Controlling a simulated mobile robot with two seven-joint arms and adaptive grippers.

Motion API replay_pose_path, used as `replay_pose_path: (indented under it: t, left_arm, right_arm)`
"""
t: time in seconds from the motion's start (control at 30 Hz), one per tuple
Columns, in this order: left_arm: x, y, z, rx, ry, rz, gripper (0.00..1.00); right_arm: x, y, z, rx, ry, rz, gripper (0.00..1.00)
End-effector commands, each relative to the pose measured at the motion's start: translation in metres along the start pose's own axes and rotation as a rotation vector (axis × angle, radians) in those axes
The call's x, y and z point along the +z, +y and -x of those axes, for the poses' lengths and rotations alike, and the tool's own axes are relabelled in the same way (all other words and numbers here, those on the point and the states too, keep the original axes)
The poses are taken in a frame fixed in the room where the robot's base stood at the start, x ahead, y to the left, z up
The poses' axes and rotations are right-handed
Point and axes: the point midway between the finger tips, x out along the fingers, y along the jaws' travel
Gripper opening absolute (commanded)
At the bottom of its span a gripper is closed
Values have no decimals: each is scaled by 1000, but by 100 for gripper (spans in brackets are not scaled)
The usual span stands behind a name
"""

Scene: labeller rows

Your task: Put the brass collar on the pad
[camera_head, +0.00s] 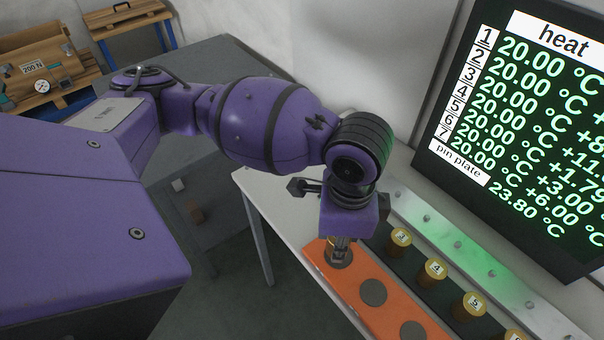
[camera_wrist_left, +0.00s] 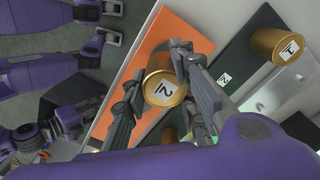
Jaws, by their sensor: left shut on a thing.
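My left gripper (camera_head: 340,243) points down over the orange board and is shut on a brass collar (camera_head: 337,260). In the left wrist view the collar (camera_wrist_left: 165,88) sits between the two fingers (camera_wrist_left: 160,85), with a white label reading 2 on its top. It is over the board's upper end in the head view; I cannot tell whether it touches the board. The orange board (camera_head: 350,282) bears round grey pads (camera_head: 373,292), with another pad (camera_head: 412,331) nearer the front. My right gripper is not in view.
Labelled brass collars, such as 3 (camera_head: 399,240), 4 (camera_head: 433,272) and 5 (camera_head: 468,306), stand on a dark strip beside the board. Collar 1 (camera_wrist_left: 289,46) shows in the wrist view. A metal rail (camera_head: 462,250) and a large screen (camera_head: 520,130) stand behind.

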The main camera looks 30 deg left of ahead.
Motion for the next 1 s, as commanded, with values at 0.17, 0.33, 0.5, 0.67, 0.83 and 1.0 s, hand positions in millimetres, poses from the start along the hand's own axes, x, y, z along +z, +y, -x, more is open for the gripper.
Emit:
replay_pose_path:
  t: [0.17,0.33,0.5,0.67,0.83,1.0]
  left_arm:
    - [-4,-2,-10,-5,5,-3,0]
    - [-4,2,-37,-1,2,-6,0]
    - [-5,1,-36,-11,6,-6,0]
    - [-5,1,-34,-12,7,-5,0]
    - [-5,0,-39,-12,7,-4,27]
    - [-5,1,-39,-11,6,-4,45]
  right_arm:
    - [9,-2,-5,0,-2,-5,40]
    - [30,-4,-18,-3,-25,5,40]
    - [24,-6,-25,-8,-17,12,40]
    - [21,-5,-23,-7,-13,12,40]
    - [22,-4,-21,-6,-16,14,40]
    - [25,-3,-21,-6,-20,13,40]
